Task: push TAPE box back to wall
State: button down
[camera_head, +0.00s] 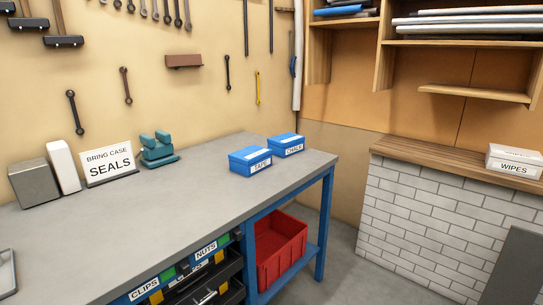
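The blue TAPE box (250,161) has a white label on its front. It sits on the grey workbench (200,193) near the right end, set forward from the tan back wall (205,95). The blue CHALK box (286,146) stands just behind and to its right, close to the wall side. The two boxes look very near each other; I cannot tell if they touch. My gripper is not in view.
A teal vise-like tool (157,149), a SEALS sign (109,165), a white block (64,166) and a grey block (34,183) stand along the bench's back left. Bare bench top lies in front of the TAPE box. A red bin (282,256) sits below.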

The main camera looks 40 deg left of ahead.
aim_at(247, 162)
jog(key=u, duration=0.2)
jog(key=i, duration=1.15)
jog(key=u, duration=0.85)
jog(key=i, duration=1.05)
jog(key=u, duration=1.1)
jog(key=i, duration=0.7)
jog(key=u, duration=0.3)
